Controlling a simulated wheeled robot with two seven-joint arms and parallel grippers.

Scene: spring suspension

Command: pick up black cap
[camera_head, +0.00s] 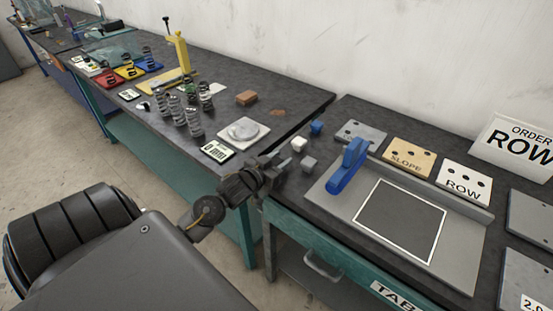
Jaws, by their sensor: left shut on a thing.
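My left gripper (276,169) reaches over the gap between the two benches, to the near left corner of the right bench. It is shut on a small dark thing that appears to be the black cap; it blends with the dark fingers, so its outline is hard to make out. A white cap (299,144), a grey cap (309,163) and a blue cap (316,128) stand on the bench just right of the gripper. My right gripper is out of view.
A grey fixture with a blue handle (347,166) and framed dark panel (401,220) fills the right bench. Label plates SLOPE (409,158) and ROW (465,182) lie behind it. The left bench holds several springs (192,118), a white round-topped plate (243,131) and a yellow stand (181,55).

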